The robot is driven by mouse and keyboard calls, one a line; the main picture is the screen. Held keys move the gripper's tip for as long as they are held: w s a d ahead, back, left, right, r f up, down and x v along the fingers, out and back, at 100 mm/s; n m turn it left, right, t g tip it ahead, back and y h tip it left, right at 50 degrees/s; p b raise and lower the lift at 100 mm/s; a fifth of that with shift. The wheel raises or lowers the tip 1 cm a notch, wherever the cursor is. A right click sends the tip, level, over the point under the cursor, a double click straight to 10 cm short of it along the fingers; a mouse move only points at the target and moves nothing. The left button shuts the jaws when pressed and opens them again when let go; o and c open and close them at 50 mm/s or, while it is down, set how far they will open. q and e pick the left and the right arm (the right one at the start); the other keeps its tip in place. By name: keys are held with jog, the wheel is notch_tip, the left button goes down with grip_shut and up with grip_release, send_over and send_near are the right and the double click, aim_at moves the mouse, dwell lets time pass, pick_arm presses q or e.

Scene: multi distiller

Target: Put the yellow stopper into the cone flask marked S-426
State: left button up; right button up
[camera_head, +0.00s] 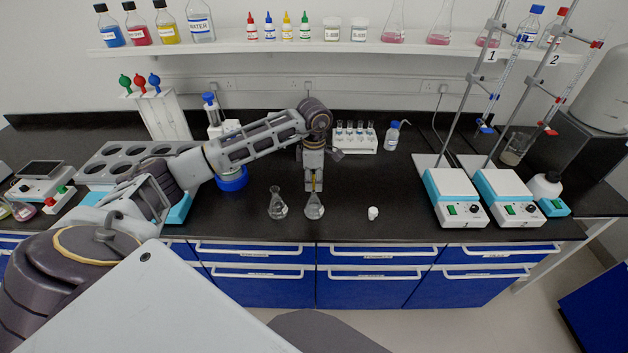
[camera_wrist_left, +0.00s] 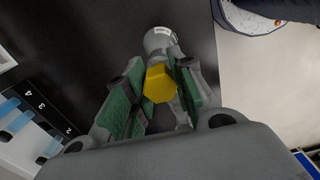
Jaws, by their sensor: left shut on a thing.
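My left gripper (camera_head: 313,182) points down over the front part of the black bench. In the left wrist view the gripper (camera_wrist_left: 150,92) is shut on the yellow stopper (camera_wrist_left: 158,84), with green pads on either side of it. Below it stands a clear cone flask (camera_head: 314,207); a flask with a white label (camera_wrist_left: 158,40) shows just beyond the stopper in the wrist view. A second cone flask (camera_head: 277,205) stands to its left. The label text is too small to read. I cannot tell whether the stopper touches the flask mouth. My right gripper is not in view.
A small white object (camera_head: 373,213) lies to the right of the flasks. A white tube rack (camera_head: 354,138) and a blue-capped bottle (camera_head: 392,136) stand behind. Two hotplates (camera_head: 456,190) are at the right. The bench's front edge is close to the flasks.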

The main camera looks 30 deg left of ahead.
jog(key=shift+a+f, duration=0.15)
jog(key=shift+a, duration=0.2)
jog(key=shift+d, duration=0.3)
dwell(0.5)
pick_arm(q)
jog(key=shift+b, duration=0.3)
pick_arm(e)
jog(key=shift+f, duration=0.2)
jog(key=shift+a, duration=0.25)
pick_arm(q)
jog(key=shift+f+b, duration=0.55)
jog(key=shift+f, duration=0.2)
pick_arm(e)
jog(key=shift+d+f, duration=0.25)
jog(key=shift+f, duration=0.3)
pick_arm(q)
jog(key=o, duration=0.7)
jog(key=shift+o, duration=0.2)
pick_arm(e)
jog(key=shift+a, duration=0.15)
pick_arm(q)
jog(key=shift+r, duration=0.1)
